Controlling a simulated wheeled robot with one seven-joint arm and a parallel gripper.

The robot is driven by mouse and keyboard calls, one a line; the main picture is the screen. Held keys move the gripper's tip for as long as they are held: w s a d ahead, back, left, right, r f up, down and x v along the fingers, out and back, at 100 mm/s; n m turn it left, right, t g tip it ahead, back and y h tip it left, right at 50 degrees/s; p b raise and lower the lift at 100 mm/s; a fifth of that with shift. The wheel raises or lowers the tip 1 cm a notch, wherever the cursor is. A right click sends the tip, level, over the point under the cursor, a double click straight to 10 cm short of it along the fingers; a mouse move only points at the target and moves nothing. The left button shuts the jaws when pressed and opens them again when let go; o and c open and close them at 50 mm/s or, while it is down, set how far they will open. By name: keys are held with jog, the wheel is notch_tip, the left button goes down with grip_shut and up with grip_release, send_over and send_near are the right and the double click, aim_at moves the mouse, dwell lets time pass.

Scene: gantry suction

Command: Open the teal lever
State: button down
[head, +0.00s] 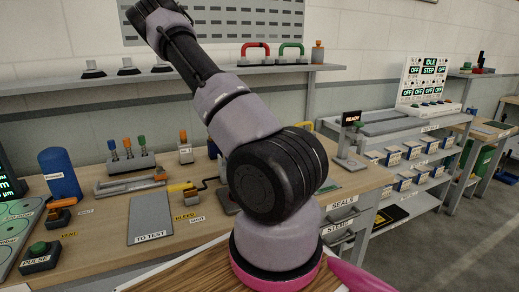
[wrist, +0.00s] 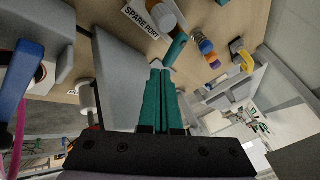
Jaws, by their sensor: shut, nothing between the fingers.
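In the wrist view a short teal lever (wrist: 175,49) sticks out beside a pale cylindrical fitting (wrist: 162,14), next to a "SPARE PORT" label. It lies just beyond my fingertips in the picture. My gripper (wrist: 160,72) points toward it with its two teal fingers together and nothing between them. A narrow gap shows between the fingertips and the lever, but I cannot tell the depth between them. In the head view my arm rises in front of the bench; I cannot make out the gripper or the teal lever there.
A grey plate (wrist: 122,80) lies left of my fingers in the wrist view, with a blue bar (wrist: 17,88) at far left. Orange and blue round parts (wrist: 206,48) and a yellow handle (wrist: 246,62) stand to the right. The head view shows the wooden bench (head: 112,222) and a shelf (head: 215,74).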

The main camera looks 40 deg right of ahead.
jog(key=shift+m+g, duration=0.4)
jog(key=shift+m, duration=0.2)
jog(key=x, duration=1.1)
jog(key=shift+d+r, duration=0.1)
jog(key=shift+d, duration=0.1)
